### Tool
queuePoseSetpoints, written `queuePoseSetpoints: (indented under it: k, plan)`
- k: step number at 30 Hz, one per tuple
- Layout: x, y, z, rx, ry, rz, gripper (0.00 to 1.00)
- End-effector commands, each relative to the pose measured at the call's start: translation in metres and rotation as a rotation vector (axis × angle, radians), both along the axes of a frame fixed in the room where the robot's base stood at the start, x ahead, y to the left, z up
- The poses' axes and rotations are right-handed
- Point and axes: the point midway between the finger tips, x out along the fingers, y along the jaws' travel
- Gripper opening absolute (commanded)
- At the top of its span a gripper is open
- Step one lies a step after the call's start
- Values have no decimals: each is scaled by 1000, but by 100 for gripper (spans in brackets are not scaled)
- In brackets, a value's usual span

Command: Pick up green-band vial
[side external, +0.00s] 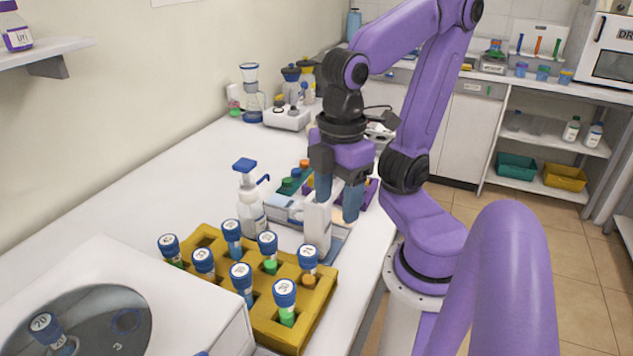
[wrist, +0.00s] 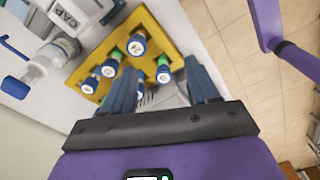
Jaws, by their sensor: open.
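Several blue-capped vials stand in a yellow rack (side external: 312,318). Green bands show on a vial at the front (side external: 286,316), on one in the middle (side external: 270,265) and low on one at the far left (side external: 168,246). A vial at the right of the rack (side external: 308,260) has an orange band. In the wrist view, green also shows by two caps, one upper (wrist: 137,46) and one to its lower left (wrist: 109,68). My gripper (side external: 338,205) is open and empty, pointing down behind the rack, apart from the vials. Bands on the other vials are hidden or unclear.
A white centrifuge-like machine (side external: 205,290) stands at the front left. A pump bottle (side external: 248,205) stands behind the rack. A white upright device (side external: 317,222) is close beside my gripper. The counter left of the bottle is clear.

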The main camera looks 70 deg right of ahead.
Motion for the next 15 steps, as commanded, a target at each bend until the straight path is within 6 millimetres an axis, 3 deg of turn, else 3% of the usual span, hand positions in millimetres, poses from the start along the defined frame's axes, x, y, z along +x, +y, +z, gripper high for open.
queuePoseSetpoints:
  k: [2,11,15]
  plan:
    - [1,1,20,7,-4,1,59]
    - [51,-4,21,-4,6,-377,59]
    - [83,-14,23,-5,11,-610,59]
